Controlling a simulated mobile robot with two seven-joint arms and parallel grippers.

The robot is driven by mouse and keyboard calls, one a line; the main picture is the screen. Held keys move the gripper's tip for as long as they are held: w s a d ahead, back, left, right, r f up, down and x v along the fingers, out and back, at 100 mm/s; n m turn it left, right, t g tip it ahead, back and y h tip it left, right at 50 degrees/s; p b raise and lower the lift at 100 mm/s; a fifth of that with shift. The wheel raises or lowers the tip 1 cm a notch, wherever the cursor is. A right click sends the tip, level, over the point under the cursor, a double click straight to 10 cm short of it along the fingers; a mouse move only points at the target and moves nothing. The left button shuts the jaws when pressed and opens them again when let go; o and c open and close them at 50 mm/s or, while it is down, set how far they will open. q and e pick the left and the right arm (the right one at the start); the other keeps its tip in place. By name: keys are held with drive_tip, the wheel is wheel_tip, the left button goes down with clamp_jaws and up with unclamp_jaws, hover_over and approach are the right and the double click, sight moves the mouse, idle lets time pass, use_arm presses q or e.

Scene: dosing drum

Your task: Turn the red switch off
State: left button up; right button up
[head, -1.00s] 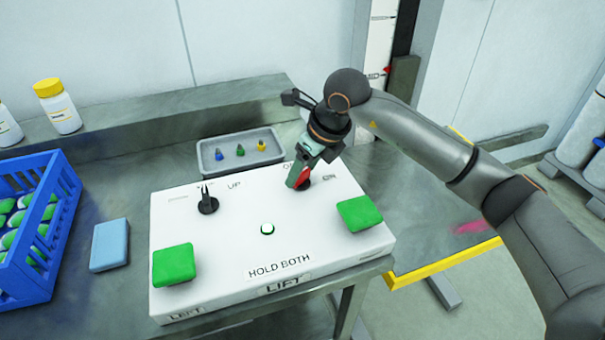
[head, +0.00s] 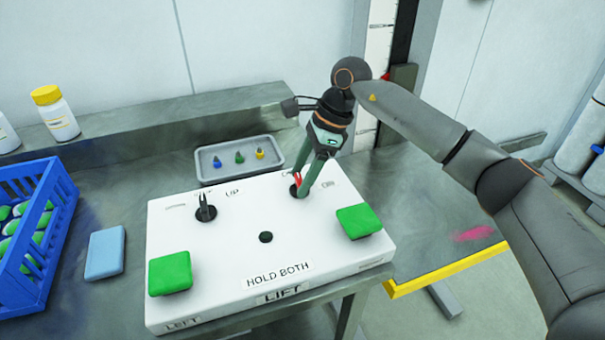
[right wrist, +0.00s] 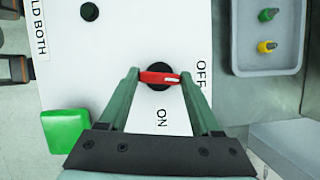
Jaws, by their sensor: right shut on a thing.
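The red switch (right wrist: 158,77) is a red handle with a white pointer mark on a round black base, on the white control box (head: 215,255). In the right wrist view its marked end points toward the OFF label (right wrist: 201,75), away from the ON label (right wrist: 162,117). My right gripper (right wrist: 160,75) has its green fingers closed on both ends of the handle. In the head view the right gripper (head: 302,188) reaches down to the switch from above and hides part of it. My left gripper is not in view.
The box has a dark round lamp (head: 266,237), a black UP switch (head: 206,208) and two green buttons (head: 170,273) (head: 359,221). A grey tray (head: 204,176) lies behind it. A blue crate (head: 30,250) and a blue block (head: 104,252) are left.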

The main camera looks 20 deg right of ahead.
drive_tip(key=shift+w+n, duration=0.1)
drive_tip(key=shift+n, duration=0.6)
drive_tip(key=shift+g, duration=0.3)
drive_tip(key=o, duration=1.4)
drive_tip(key=v, duration=1.2)
drive_tip(key=shift+r, duration=0.3)
